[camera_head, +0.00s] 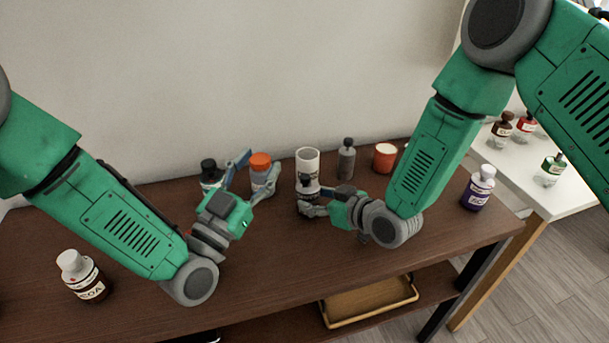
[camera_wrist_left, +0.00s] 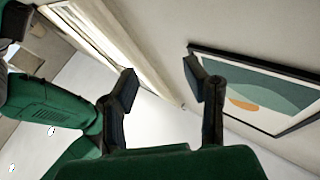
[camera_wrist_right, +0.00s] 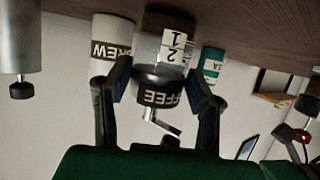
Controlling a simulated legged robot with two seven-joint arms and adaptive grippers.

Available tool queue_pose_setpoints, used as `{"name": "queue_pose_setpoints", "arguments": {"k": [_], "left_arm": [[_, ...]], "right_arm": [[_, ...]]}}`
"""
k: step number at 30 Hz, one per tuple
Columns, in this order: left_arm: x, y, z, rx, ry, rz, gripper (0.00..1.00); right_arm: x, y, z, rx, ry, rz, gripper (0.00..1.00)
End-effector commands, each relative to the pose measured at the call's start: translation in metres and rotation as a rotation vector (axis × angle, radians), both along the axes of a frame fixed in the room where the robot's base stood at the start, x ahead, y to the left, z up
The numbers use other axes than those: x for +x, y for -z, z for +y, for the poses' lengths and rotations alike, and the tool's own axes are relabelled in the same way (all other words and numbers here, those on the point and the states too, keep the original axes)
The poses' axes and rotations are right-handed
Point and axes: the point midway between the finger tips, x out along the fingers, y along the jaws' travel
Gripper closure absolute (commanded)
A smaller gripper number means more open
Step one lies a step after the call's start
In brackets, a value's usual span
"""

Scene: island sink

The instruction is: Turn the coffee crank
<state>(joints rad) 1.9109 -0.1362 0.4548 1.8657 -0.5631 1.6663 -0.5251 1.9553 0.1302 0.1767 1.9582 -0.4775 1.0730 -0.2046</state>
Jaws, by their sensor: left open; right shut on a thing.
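The coffee grinder, with a black top marked COFFEE (camera_wrist_right: 160,92) and a clear body, stands on the counter; the right wrist view shows it upside down. Its bent metal crank (camera_wrist_right: 162,126) sticks out from the top. My right gripper (camera_wrist_right: 162,88) is shut on the grinder, one finger on each side. In the head view the black top (camera_head: 308,187) shows at my right gripper (camera_head: 312,200), and the crank is too small to make out. My left gripper (camera_head: 254,172) is open and raised in front of an orange-lidded container (camera_head: 261,161). The left wrist view shows nothing between its fingers (camera_wrist_left: 160,85).
A white BREW cup (camera_wrist_right: 112,48) and a TEA canister (camera_wrist_right: 213,66) stand behind the grinder. A grey bottle (camera_head: 346,160), an orange cup (camera_head: 385,158) and a cocoa bottle (camera_head: 82,277) are on the brown counter (camera_head: 290,265). Its front middle is clear.

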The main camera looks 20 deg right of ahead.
Motion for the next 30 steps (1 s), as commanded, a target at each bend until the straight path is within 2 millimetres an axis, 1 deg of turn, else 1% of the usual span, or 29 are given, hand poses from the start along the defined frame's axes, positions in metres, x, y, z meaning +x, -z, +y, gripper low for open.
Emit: {"name": "queue_pose_setpoints", "arguments": {"k": [1,3,6,10,13,17,27,30], "left_arm": [[-0.013,0.018,-0.012,-0.022,-0.056,0.075,0.59],[-0.027,0.036,-0.024,-0.036,-0.136,0.169,0.59],[-0.046,0.057,-0.036,-0.031,-0.220,0.285,0.59],[-0.063,0.073,-0.045,-0.015,-0.280,0.383,0.59],[-0.067,0.077,-0.047,-0.009,-0.299,0.415,0.59],[-0.056,0.078,-0.052,-0.008,-0.307,0.421,0.59],[0.005,0.078,-0.079,-0.008,-0.306,0.420,0.59],[0.020,0.078,-0.086,-0.008,-0.305,0.419,0.59]], "right_arm": [[0.000,0.000,0.000,0.000,0.000,-0.001,0.85],[0.000,0.000,0.000,0.000,0.000,-0.001,0.85],[0.000,0.000,0.000,0.000,0.000,-0.001,0.85],[0.000,0.000,0.000,0.000,0.000,-0.001,0.85],[0.000,0.000,0.001,-0.001,0.000,0.000,0.85],[0.001,0.000,0.001,-0.001,0.000,0.000,0.85],[0.000,0.000,0.000,0.000,0.000,-0.001,0.85],[0.000,0.000,0.000,0.000,0.000,-0.001,0.85]]}}
